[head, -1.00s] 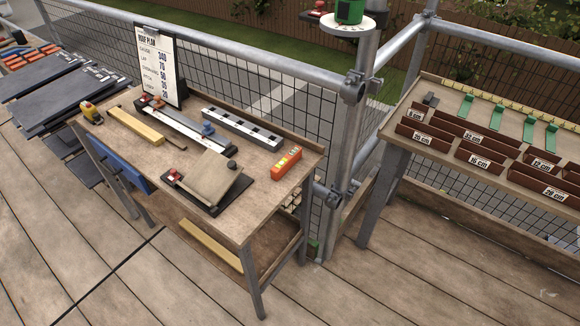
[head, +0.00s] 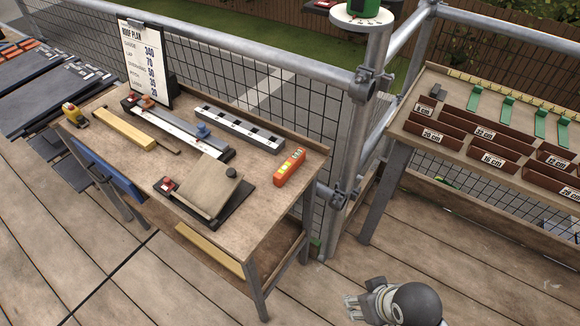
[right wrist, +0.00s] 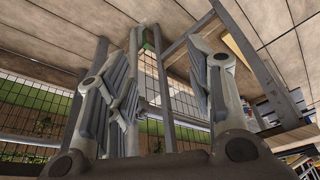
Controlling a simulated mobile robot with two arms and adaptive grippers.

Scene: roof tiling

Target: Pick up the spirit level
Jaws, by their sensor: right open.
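The spirit level (head: 289,167) is a short orange bar with pale vials. It lies on the wooden workbench (head: 262,228) near its right end in the head view. My right gripper (head: 352,306) is at the bottom right of the head view, over the deck and apart from the bench and the level. In the right wrist view its grey fingers (right wrist: 165,90) are spread apart with nothing between them. I cannot make out the level in the right wrist view. My left gripper is not in view.
A sloped board on a dark base (head: 205,186) lies just left of the level. A slotted metal rail (head: 240,129) lies behind it. A plan board (head: 146,62) stands at the back. A scaffold post (head: 352,140) rises beside the bench's right end. A bin table (head: 400,130) is at right.

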